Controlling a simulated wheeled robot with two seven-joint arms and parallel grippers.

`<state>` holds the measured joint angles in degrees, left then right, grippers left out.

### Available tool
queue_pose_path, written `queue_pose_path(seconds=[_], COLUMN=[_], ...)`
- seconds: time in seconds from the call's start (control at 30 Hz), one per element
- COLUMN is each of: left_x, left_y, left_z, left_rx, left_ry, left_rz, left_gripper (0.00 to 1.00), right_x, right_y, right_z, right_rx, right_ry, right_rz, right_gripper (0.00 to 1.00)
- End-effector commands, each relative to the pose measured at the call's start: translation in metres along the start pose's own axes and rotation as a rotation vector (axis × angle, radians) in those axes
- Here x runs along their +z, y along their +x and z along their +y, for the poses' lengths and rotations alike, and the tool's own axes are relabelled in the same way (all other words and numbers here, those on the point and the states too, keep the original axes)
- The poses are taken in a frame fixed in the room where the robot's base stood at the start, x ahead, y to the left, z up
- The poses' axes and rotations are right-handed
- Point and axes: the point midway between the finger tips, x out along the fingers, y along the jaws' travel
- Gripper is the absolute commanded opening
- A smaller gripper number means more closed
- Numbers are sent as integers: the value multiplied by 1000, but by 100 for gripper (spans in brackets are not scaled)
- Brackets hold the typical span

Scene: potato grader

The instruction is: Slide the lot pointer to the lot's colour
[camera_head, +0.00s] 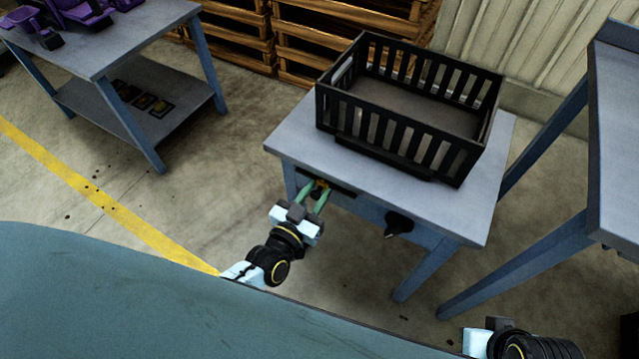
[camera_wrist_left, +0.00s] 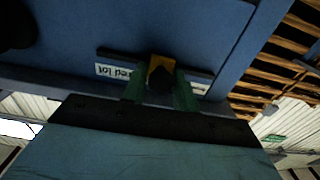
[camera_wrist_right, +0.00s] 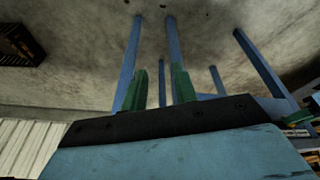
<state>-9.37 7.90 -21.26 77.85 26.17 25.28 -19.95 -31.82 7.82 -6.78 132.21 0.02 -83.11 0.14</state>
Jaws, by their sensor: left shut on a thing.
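The lot pointer (camera_wrist_left: 160,68) is a small orange-yellow piece on a dark track in the blue front of the table. My left gripper (camera_wrist_left: 160,88) is shut on it, with a green finger on each side. In the head view the left gripper (camera_head: 315,194) is at the table's front edge, and the pointer (camera_head: 321,184) shows only as a small spot. A white label (camera_wrist_left: 118,71), upside down, reads "red lot" left of the pointer. Another label (camera_wrist_left: 200,88) to its right is mostly hidden by the finger. My right gripper (camera_wrist_right: 160,88) is open and empty.
A black slatted crate (camera_head: 375,141) stands on the grey table (camera_head: 300,142); it looks empty. A black knob (camera_head: 398,223) sticks out of the table front, right of the track. A second table (camera_head: 110,45) with purple things stands back left. Another bench (camera_head: 618,130) is at right.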

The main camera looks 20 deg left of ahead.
Motion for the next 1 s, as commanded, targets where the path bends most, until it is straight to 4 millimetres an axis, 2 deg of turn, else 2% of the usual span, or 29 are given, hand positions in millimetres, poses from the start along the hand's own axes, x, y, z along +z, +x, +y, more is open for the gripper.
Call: queue_pose_path(seconds=[0.37,0.4,0.5,0.87,1.0], left_x=[0,0,0,0,-1], left_y=[-3,-2,-2,-8,-27], left_z=[-2,-2,-1,-1,0], left_rx=[-13,-13,-11,-11,-10], left_ry=[2,2,2,2,0], left_rz=[2,2,2,0,-2], left_gripper=[0,30,42,42,42], right_x=[2,2,2,0,6], right_y=[6,6,6,4,22], right_z=[2,2,1,1,7], right_rx=[3,3,3,2,13], right_ry=[-1,-1,-1,-1,-6], right_rz=[-7,-7,-6,-1,-24], right_gripper=[29,29,29,29,29])
